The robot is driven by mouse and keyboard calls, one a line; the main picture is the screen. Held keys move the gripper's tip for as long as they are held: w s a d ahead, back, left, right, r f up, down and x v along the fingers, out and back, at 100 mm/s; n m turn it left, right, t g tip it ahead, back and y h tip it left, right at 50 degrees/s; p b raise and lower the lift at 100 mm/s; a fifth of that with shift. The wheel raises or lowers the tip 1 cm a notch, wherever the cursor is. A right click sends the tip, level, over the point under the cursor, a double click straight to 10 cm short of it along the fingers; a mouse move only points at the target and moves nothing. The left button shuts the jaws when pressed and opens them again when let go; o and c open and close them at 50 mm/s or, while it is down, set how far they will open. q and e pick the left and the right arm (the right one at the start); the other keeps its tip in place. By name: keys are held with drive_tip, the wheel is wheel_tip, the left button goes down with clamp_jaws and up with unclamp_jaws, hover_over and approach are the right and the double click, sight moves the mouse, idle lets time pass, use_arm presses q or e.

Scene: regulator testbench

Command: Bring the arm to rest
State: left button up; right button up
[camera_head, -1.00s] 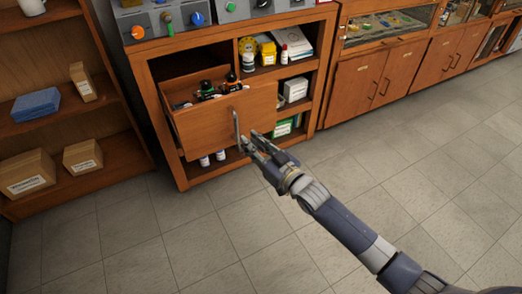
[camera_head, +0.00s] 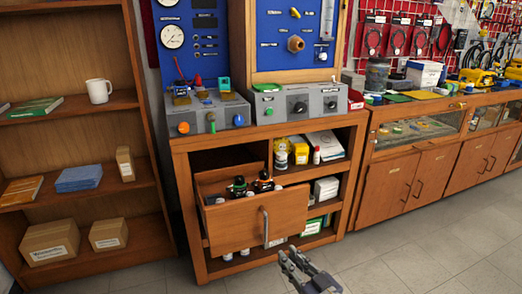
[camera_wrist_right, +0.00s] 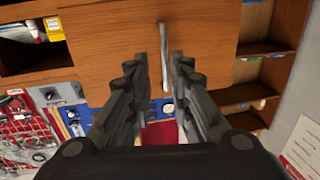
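My right gripper (camera_head: 290,262) is in front of the open wooden drawer (camera_head: 240,222), low and to the right of its metal handle (camera_head: 265,228). In the right wrist view the two dark fingers of this gripper (camera_wrist_right: 153,72) stand apart with nothing held between them. The handle (camera_wrist_right: 164,50) shows beyond the fingertips, against the drawer front (camera_wrist_right: 110,45). In the head view the handle looks clear of the fingers. The drawer is pulled out, with dark bottles (camera_head: 262,183) inside. My left gripper is not in view.
The drawer sits in a cabinet (camera_head: 180,190) with grey control boxes (camera_head: 300,102) on top. A wooden shelf unit (camera_head: 150,180) with boxes stands at the left. A long counter (camera_head: 400,190) runs to the right. The tiled floor (camera_head: 390,265) is clear there.

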drive_tip(key=s+d+f+m+g+h, duration=0.1)
drive_tip(key=s+d+f+g+h, duration=0.15)
drive_tip(key=s+f, duration=0.55)
drive_tip(key=s+d+f+m+g+h, duration=0.1)
drive_tip(key=s+d+f+g+h, duration=0.2)
drive_tip(key=f, duration=0.9)
drive_tip(key=s+d+f+m+g+h, duration=0.1)
drive_tip(key=s+d+f+g, duration=0.15)
drive_tip(key=s+f, duration=0.6)
drive_tip(key=s+d+f+g+h, duration=0.1)
drive_tip(key=s+f+g, duration=0.2)
drive_tip(key=s+f, duration=0.35)
drive_tip(key=s+d+f+g+h, duration=0.15)
drive_tip(key=s+f, duration=0.25)
drive_tip(key=s, duration=0.6)
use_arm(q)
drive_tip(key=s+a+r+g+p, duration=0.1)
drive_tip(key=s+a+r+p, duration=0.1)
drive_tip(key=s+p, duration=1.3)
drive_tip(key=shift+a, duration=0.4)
use_arm(e)
drive_tip(key=s+d+r+g, duration=0.2)
drive_tip(key=s, duration=1.3)
drive_tip(key=shift+d+y, duration=0.15)
drive_tip(key=shift+y, duration=0.25)
